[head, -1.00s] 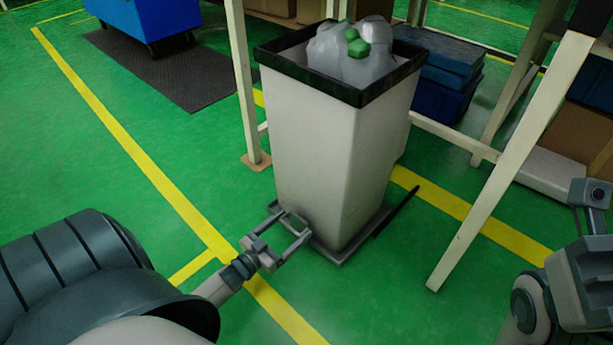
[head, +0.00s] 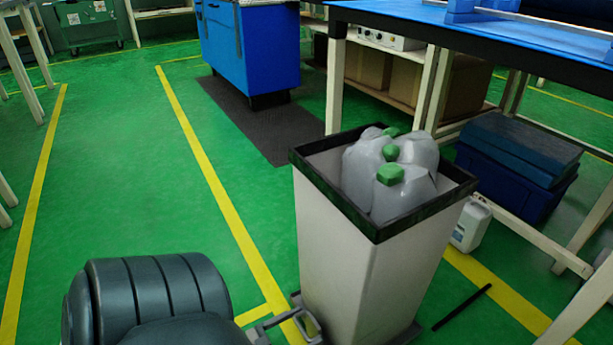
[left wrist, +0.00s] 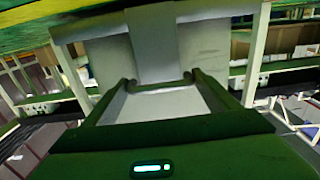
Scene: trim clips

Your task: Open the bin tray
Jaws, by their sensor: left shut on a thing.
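The pale bin (head: 375,265) has a dark rim and is filled with clear plastic jugs with green caps. It stands upright on a low grey tray (head: 408,334), mostly hidden under it and cut off by the lower picture edge. My left gripper (head: 305,320) is low at the tray's front left side, shut on the tray's edge; the exact contact is hard to see. In the left wrist view my two fingers (left wrist: 160,88) reach to a pale tab below the bin's grey-white surface (left wrist: 108,62). My right gripper is out of view.
A black bar (head: 462,307) lies on the green floor right of the bin. A blue-topped table (head: 480,42), blue crates (head: 515,165) and a white canister (head: 470,225) stand behind it. A blue cabinet (head: 250,55) stands on a dark mat.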

